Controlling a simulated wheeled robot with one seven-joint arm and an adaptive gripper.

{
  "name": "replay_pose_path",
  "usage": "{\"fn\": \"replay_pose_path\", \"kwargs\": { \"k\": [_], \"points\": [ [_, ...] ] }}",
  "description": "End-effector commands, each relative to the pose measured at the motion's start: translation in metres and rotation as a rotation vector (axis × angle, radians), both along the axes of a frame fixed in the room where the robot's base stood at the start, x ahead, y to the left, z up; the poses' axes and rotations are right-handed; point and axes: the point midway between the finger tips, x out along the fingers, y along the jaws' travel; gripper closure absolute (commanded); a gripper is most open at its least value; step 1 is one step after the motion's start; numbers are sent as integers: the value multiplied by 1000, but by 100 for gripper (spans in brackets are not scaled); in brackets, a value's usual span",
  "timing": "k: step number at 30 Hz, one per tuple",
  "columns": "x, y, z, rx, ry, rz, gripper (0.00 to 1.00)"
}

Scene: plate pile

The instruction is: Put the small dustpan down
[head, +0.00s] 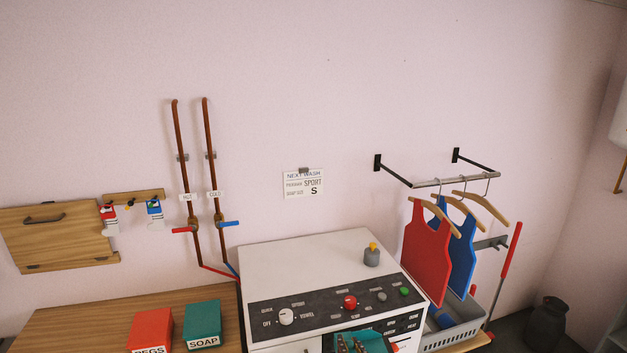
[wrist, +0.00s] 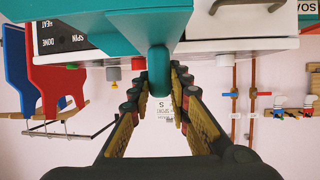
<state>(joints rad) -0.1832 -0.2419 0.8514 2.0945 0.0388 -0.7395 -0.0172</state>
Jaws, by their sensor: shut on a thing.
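The small dustpan is teal. In the wrist view its wide pan (wrist: 105,32) fills the top, and its rounded handle (wrist: 158,75) sits between the fingertips of my gripper (wrist: 158,92). My gripper is shut on that handle. In the head view part of the teal dustpan (head: 378,342) shows at the bottom edge, in front of the washing machine's control panel, with my gripper (head: 352,344) against it. The rest of the dustpan and what lies below it are out of frame.
The white washing machine (head: 300,252) has a grey knob with a yellow tip (head: 371,256) on top. A wooden counter (head: 100,318) at left holds red PEGS and teal SOAP boxes. Red and blue aprons (head: 426,250) hang at right over a grey basket (head: 462,325).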

Motion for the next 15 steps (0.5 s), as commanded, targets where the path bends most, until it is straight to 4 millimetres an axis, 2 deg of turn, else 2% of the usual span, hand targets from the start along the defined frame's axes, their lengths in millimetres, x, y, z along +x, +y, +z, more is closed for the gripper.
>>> {"fn": "replay_pose_path", "kwargs": {
  "k": [1, 6, 9, 12, 15],
  "points": [
    [-4, -12, -36, -2, 9, -15, 100],
    [-20, -45, -116, -1, 7, -61, 100],
    [-32, -61, -155, 0, 5, -88, 100],
    [-42, -76, -183, 0, 2, -114, 100],
    [-49, -87, -201, 0, 0, -135, 100]
  ]
}}
